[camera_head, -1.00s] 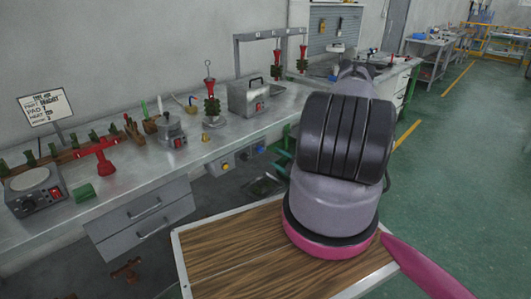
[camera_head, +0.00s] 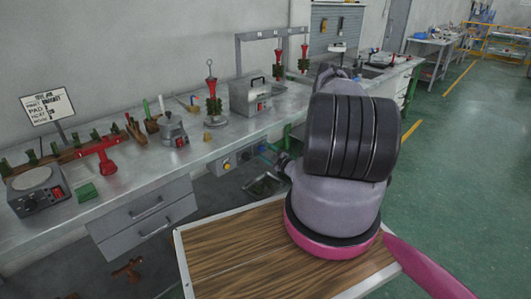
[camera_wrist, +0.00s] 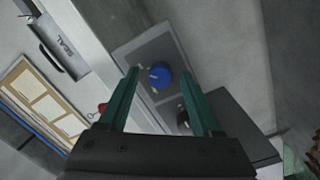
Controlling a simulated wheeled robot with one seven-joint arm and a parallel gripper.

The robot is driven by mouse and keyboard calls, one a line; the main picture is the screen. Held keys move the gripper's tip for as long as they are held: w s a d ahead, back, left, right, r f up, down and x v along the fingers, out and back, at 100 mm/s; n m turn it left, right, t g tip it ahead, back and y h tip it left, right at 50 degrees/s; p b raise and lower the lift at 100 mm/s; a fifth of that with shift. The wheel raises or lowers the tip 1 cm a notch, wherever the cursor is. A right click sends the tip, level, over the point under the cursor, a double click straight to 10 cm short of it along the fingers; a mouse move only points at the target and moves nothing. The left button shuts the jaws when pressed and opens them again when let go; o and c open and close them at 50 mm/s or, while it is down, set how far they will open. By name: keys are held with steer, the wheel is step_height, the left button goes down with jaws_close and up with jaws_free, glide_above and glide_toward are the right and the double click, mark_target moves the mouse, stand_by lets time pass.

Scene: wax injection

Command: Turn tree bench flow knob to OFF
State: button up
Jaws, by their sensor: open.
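A round blue knob (camera_wrist: 159,75) sits on a grey panel (camera_wrist: 146,52) in the wrist view. It appears between the tips of my gripper (camera_wrist: 159,73), whose two green fingers are open and point towards it. I cannot tell the remaining distance or whether they touch it. A dark knob (camera_wrist: 182,117) shows partly beside the right finger. In the head view, the panel hangs under the bench's front edge, with a yellow knob (camera_head: 227,165) at its left. My gripper (camera_head: 268,151) is at the panel's right end, partly hidden by my arm. The blue knob's setting is unreadable.
The metal bench (camera_head: 135,170) runs along the wall, with drawers (camera_head: 150,213) left of the panel. A wood-topped surface (camera_head: 235,250) lies in front. Green floor is open at right.

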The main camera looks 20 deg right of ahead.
jaws_close()
steer(key=shift+n, duration=0.4)
steer(key=n, duration=0.4)
steer(key=shift+f, duration=0.1)
steer(key=n, duration=0.4)
steer(key=shift+n+y, duration=0.3)
steer(key=shift+y, duration=0.1)
steer(key=n, duration=0.5)
steer(key=shift+f, duration=0.1)
steer(key=shift+n+y, duration=0.5)
steer(key=shift+n, duration=1.7)
